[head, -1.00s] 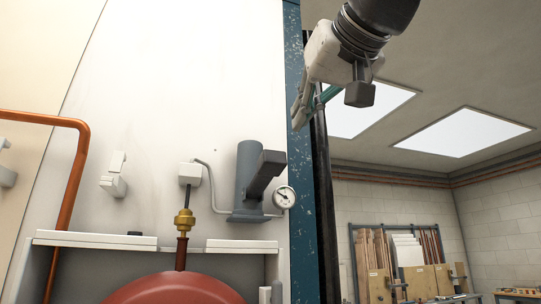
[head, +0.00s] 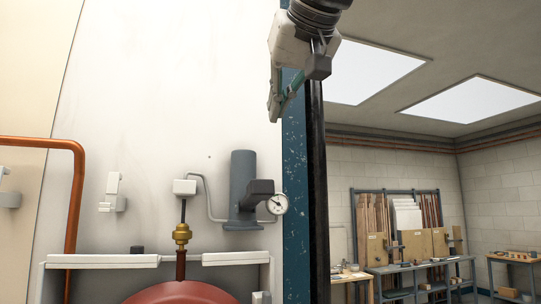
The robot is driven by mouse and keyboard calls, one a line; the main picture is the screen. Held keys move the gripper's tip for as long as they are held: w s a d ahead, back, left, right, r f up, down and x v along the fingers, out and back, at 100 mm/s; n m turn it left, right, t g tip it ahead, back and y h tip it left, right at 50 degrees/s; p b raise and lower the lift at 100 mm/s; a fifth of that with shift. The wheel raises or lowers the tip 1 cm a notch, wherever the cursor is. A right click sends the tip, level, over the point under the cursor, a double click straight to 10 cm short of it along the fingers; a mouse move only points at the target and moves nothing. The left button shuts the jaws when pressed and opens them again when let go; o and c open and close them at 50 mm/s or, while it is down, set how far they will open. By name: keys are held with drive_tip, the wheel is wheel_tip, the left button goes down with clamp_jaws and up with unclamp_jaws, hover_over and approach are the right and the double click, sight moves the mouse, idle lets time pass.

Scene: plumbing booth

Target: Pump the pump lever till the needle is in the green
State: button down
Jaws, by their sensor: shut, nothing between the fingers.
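The pump is a grey upright cylinder (head: 243,170) on the white wall in the head view. Its dark block-ended pump lever (head: 262,187) sticks out from the cylinder's right side toward me. A round white gauge (head: 277,204) sits just right of and below the lever. Its needle and any green band are too small to read. My gripper (head: 272,116) is shut and empty. It shows above the pump in the picture, apart from the lever, with its fingers pointing down.
A thin grey pipe runs from the pump to a white box (head: 184,187) above a brass fitting (head: 182,233). A red tank (head: 180,293) and white ledge (head: 222,259) lie below. A copper pipe (head: 75,200) is at left. A blue post (head: 293,170) stands right of the pump; workbenches are far behind.

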drive_tip(key=shift+w, duration=0.1)
hover_over(265, 180)
drive_tip(key=w, duration=0.1)
wheel_tip(265, 180, down, 4)
drive_tip(key=shift+f, duration=0.1)
wheel_tip(265, 180, down, 2)
drive_tip(key=shift+f, duration=0.2)
drive_tip(key=shift+s+f, duration=0.1)
drive_tip(key=shift+f, duration=0.8)
drive_tip(key=shift+f+b, duration=0.2)
drive_tip(key=shift+b, duration=0.3)
